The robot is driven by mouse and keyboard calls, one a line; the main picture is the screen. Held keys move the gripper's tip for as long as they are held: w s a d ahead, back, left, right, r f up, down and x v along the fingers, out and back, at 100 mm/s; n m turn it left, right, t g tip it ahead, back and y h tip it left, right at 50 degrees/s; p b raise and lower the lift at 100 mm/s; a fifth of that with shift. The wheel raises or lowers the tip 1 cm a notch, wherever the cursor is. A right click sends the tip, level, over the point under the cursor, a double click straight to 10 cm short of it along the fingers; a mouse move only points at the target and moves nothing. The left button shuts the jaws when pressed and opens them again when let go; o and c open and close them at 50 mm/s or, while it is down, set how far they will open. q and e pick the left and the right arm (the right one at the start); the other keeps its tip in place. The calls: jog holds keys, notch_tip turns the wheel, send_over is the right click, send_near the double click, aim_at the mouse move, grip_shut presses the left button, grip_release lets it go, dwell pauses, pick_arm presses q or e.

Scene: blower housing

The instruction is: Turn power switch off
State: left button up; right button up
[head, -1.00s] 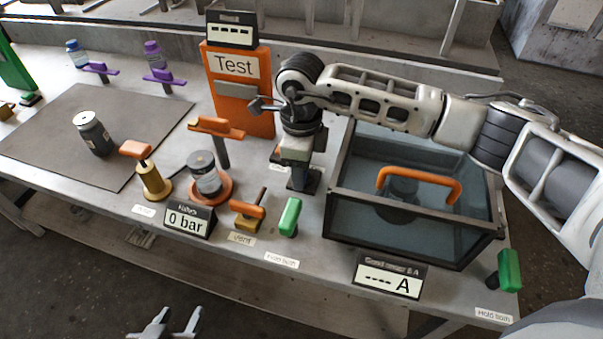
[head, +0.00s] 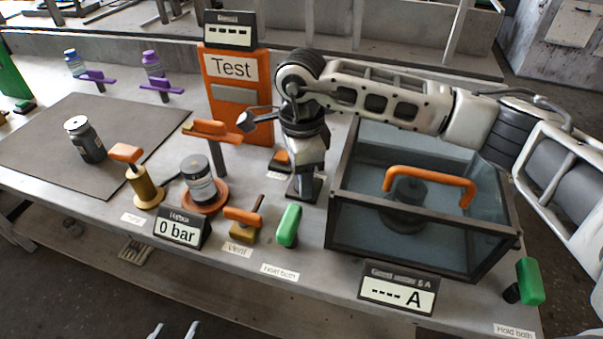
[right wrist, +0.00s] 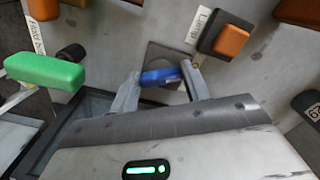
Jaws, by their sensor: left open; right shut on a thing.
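A small blue switch handle (right wrist: 160,77) stands on a square grey plate (right wrist: 165,56) in the right wrist view. I take it for the power switch; no label for it is readable. My right gripper (right wrist: 160,80) is shut on it, one finger on each side.
An orange lamp button (right wrist: 230,41) sits close to the gripper. A glass tank (head: 420,250) with an orange handle (head: 430,184) is on the right. A green handle (head: 289,225), an orange vent lever (head: 243,217) and a 0 bar display (head: 178,229) stand near the front edge.

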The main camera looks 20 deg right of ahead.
jog(key=shift+r, duration=0.1)
jog(key=o, duration=1)
notch_tip(320, 180, up, 16)
